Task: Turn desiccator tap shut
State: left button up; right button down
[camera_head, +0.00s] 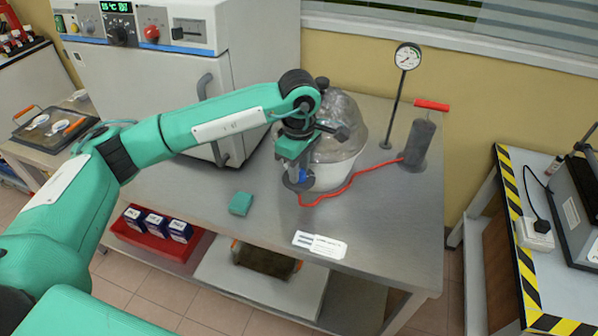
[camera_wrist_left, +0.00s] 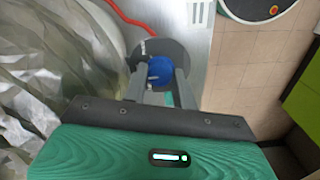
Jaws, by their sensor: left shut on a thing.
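The desiccator (camera_head: 338,130) is a clear dome on a white base, standing on the metal bench. My left gripper (camera_head: 299,183) is at its front left side, low near the bench. In the left wrist view, the left gripper (camera_wrist_left: 161,88) is shut on the blue tap (camera_wrist_left: 160,71), with a finger on either side of it. A dark round disc (camera_wrist_left: 150,55) shows around the tap. The dome (camera_wrist_left: 50,80) fills the left of that view. A red hose (camera_head: 335,193) runs from near the tap to the pump. My right gripper is not in view.
A dark hand pump (camera_head: 418,145) with a red handle and a gauge on a stand (camera_head: 406,58) are right of the desiccator. A green block (camera_head: 240,203) and a white label card (camera_head: 320,245) lie on the bench (camera_head: 385,240). A white oven (camera_head: 150,80) stands behind left.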

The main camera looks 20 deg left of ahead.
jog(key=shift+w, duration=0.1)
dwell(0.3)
pick_arm(q)
jog(key=o, duration=1)
jog(key=shift+c, duration=0.2)
notch_tip(320, 180, up, 14)
jog(key=b, duration=0.2)
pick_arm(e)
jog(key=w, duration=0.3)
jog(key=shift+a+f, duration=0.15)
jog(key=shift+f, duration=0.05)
pick_arm(q)
jog(key=shift+f, duration=0.15)
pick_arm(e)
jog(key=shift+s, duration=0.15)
